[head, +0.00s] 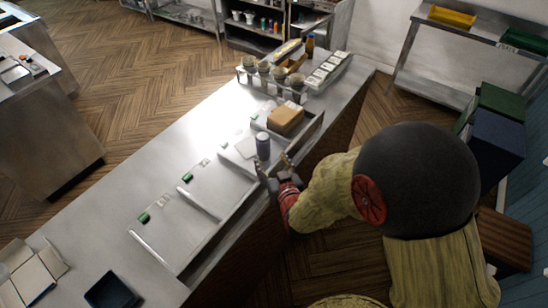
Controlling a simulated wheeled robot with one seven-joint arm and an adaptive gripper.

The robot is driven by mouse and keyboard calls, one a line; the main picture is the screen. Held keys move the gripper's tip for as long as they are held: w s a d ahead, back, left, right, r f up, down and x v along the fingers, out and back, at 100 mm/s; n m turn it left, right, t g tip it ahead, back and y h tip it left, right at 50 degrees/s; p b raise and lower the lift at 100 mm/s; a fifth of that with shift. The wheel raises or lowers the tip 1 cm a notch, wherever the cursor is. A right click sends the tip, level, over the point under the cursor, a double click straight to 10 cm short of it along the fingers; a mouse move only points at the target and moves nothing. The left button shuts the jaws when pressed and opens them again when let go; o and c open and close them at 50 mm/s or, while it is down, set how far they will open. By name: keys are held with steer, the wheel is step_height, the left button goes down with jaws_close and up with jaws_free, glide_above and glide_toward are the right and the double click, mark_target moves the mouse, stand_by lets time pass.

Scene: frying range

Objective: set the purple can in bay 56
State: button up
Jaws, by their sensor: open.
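A dark grey-purple can (263,146) stands upright on the steel counter, close to the front of the brown box. It is the only can near my gripper, and its colour is muted in this light. My gripper (274,164) is open at the counter's right edge, just in front of the can. Its fingers point toward the can, and nothing shows between them. I cannot tell whether a finger touches the can. Flat bays with small green tags (187,177) run along the counter, split by pale dividers (198,204). The bay numbers are too small to read.
A brown box (285,121) sits in a tray behind the can. A rack of cups (278,78) stands farther back. A dark bin (111,290) and an open carton (32,275) lie at the near left. The bays left of the can look empty.

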steer(key=s+d+r+m+g+h, duration=0.15)
steer(key=s+d+r+g, duration=0.35)
steer(key=d+r, duration=0.55)
steer(key=s+d+r+g+h, duration=0.1)
steer(key=s+d+r, duration=0.2)
steer(key=s, duration=0.8)
steer(key=s+d+r+m+g+h, duration=0.1)
steer(key=s+r, duration=0.4)
steer(key=s, duration=0.6)
steer(key=shift+d+g, duration=0.8)
steer(key=shift+d, duration=0.35)
steer(key=shift+s+r, duration=0.1)
step_height(320, 180, down, 8)
steer(key=b, duration=0.8)
steer(key=shift+c, duration=1.3)
